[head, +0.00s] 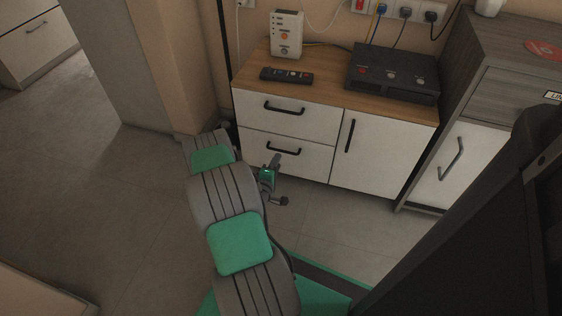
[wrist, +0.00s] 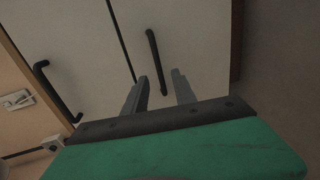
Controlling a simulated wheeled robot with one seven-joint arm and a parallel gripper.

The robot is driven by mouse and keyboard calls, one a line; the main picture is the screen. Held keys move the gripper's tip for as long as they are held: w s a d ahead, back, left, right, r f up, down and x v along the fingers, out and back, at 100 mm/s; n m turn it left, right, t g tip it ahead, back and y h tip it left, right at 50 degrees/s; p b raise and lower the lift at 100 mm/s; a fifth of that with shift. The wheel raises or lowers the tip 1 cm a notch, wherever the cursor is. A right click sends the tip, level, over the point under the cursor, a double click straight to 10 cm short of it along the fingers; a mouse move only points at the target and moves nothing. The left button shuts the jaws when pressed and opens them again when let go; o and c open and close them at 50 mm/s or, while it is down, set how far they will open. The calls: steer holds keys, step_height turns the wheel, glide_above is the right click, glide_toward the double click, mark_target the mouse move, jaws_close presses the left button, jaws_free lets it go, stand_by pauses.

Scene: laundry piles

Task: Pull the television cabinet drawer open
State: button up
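The television cabinet (head: 385,153) has a wood top and white fronts. Its upper drawer (head: 312,118) and lower drawer (head: 262,146) on the left both look shut, each with a black bar handle. My gripper (head: 275,163) is in front of the lower drawer, close to its handle (head: 285,150). In the wrist view the fingers of my gripper (wrist: 158,92) are apart and empty. One end of the lower drawer's handle (wrist: 155,60) shows between the fingertips, and I cannot tell if they touch it. The upper drawer's handle (wrist: 55,92) is to the left in the wrist view.
A remote (head: 286,76), a white router (head: 286,35) and a black box (head: 393,74) stand on the cabinet. A door with a vertical handle (head: 350,135) is right of the drawers. A grey cabinet (head: 500,95) stands farther right. The floor at left (head: 100,180) is clear.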

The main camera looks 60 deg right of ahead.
steer(key=b+x, duration=0.1)
steer(key=x, duration=0.5)
steer(key=shift+d+b, duration=0.3)
steer(key=shift+w+r, duration=0.1)
steer(key=shift+c, duration=0.2)
jaws_close()
stand_by(0.6)
